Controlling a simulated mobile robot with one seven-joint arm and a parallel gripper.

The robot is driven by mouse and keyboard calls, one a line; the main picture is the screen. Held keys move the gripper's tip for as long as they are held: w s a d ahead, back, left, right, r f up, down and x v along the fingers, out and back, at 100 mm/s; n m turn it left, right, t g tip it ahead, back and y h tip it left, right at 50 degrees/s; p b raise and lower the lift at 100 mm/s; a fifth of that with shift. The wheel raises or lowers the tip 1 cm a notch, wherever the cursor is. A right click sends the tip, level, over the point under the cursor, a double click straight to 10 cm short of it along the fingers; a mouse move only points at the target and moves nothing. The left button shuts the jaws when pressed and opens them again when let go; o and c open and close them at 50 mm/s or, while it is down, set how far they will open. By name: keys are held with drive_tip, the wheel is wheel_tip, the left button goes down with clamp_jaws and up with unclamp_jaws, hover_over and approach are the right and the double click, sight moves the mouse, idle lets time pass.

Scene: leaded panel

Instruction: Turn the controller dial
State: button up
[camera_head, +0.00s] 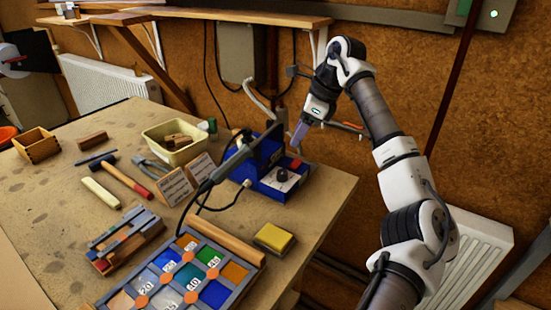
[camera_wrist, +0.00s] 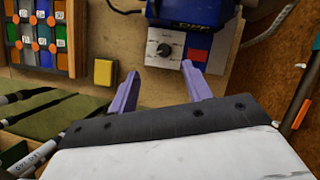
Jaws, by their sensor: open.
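The controller is a blue box (camera_head: 266,160) at the right end of the workbench.
A soldering iron with its cable (camera_head: 229,163) rests beside the controller. A yellow sponge (camera_head: 273,238) and the leaded panel (camera_head: 232,250) lie nearer the front. The wall is close behind.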

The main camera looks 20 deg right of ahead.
sight(283, 172)
drive_tip(key=p+x, duration=0.1)
drive_tip(key=x, duration=0.3)
drive_tip(key=d+p+x, duration=0.1)
drive_tip(key=x, duration=0.3)
drive_tip(key=p+x, duration=0.2)
drive_tip(key=x, duration=0.3)
drive_tip(key=shift+s+d+f, duration=0.15)
drive_tip(key=shift+d+f, duration=0.15)
drive_tip(key=shift+f, duration=0.1)
drive_tip(key=c, duration=1)
